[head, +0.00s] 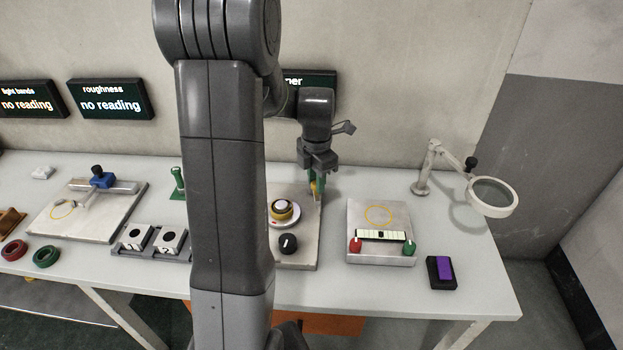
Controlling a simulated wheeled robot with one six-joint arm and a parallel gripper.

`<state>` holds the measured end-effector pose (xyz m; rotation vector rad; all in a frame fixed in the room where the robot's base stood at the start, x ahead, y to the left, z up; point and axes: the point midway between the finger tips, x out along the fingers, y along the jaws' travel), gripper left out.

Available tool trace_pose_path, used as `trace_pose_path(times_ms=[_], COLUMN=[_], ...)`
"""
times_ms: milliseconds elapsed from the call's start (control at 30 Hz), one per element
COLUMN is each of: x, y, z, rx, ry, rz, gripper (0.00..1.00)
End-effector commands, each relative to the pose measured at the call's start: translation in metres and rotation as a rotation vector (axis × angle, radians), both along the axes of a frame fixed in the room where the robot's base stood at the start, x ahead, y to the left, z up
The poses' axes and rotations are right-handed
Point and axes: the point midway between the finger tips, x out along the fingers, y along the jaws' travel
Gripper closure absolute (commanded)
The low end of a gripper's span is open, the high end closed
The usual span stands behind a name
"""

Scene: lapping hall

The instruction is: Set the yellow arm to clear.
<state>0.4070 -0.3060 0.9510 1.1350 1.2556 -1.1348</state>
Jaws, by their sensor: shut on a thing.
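My gripper (317,178) points down at the back right of a grey base plate (308,250) in the middle of the table. It is shut on a small yellow part, which looks like the yellow arm (314,187). Most of this arm is hidden by the jaws, so its setting cannot be read. On the same plate, left of the gripper, is a white round dish (289,221) with a yellow and black round piece on it. A black knob (288,243) with a white mark sits in front of the dish.
To the right is a plate (382,259) with a level vial (381,235) and red and green knobs. A magnifier (492,196) stands at the far right, a black and purple block (441,272) in front. My arm hides part of the table's middle.

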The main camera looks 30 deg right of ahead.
Motion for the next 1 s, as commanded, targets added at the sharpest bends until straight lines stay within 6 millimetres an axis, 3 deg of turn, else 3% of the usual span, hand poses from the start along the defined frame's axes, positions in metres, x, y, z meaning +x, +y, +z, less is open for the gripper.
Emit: trace_pose_path(times_ms=[333, 867, 900, 1000], x=[-0.0021, -0.0020, -0.0020, -0.0022], y=[-0.0099, -0.0116, -0.0116, -0.0113], z=[0.0007, 0.0011, 0.0011, 0.0008], rx=[-0.002, -0.004, -0.004, -0.003], ry=[-0.001, -0.001, -0.001, -0.001], rz=[0.129, 0.151, 0.151, 0.151], gripper=[1.00, 1.00, 0.67, 0.53])
